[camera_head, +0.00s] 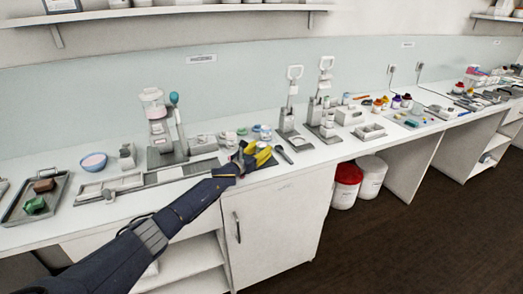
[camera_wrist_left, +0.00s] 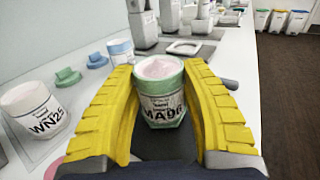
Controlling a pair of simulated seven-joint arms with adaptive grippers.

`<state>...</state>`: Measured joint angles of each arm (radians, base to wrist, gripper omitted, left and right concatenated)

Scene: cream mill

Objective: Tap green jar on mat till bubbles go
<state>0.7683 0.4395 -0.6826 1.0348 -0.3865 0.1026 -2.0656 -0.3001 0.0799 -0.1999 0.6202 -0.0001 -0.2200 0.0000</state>
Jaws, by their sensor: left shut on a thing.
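The green jar (camera_wrist_left: 163,92) has a green rim, a pale pink fill and a white label reading "MA96". It stands upright between the yellow fingers of my left gripper (camera_wrist_left: 165,110), which is shut on it. Bubbles in the fill are too small to make out. In the head view, my left gripper (camera_head: 258,154) is low over the counter's front edge and hides most of the jar. A dark mat (camera_head: 268,163) shows just under the fingers. Whether the jar touches the mat I cannot tell. My right gripper is out of view.
A white jar labelled "WN25" (camera_wrist_left: 36,111), a green lid (camera_wrist_left: 67,77), a blue lid (camera_wrist_left: 97,60) and a blue-rimmed jar (camera_wrist_left: 119,50) stand left of the gripper. A dark spoon (camera_head: 284,154) lies to the right.

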